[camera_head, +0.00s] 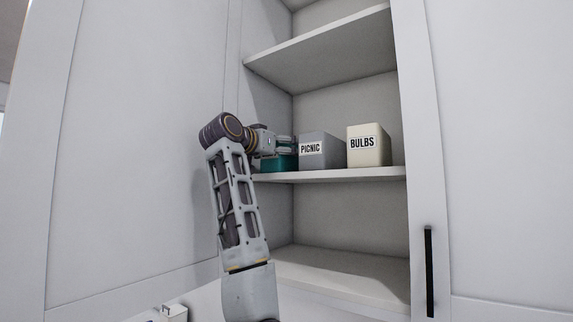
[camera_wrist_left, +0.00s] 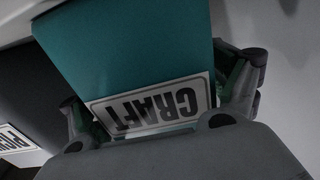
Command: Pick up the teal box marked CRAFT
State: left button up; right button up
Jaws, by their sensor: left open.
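The teal box marked CRAFT (camera_head: 277,163) stands on the middle shelf at the left, partly hidden behind my left gripper (camera_head: 284,145). In the left wrist view the teal box (camera_wrist_left: 135,50) fills the middle, with its white CRAFT label (camera_wrist_left: 150,108) upside down. My left gripper (camera_wrist_left: 165,90) is open, with one finger on each side of the box. I cannot tell whether the fingers touch it. My right gripper is not in view.
A grey PICNIC box (camera_head: 320,150) stands close to the right of the teal box, with a cream BULBS box (camera_head: 368,148) beyond it. The cabinet wall is close on the left. The upper shelf (camera_head: 325,50) hangs above; the lower shelf (camera_head: 340,275) looks empty.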

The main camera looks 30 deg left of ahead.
pick_arm(q)
jog(key=shift+c, duration=0.5)
jog(key=c, duration=1)
jog(key=shift+r, duration=0.1)
notch_tip(320, 180, up, 18)
dwell(0.8)
dwell(0.7)
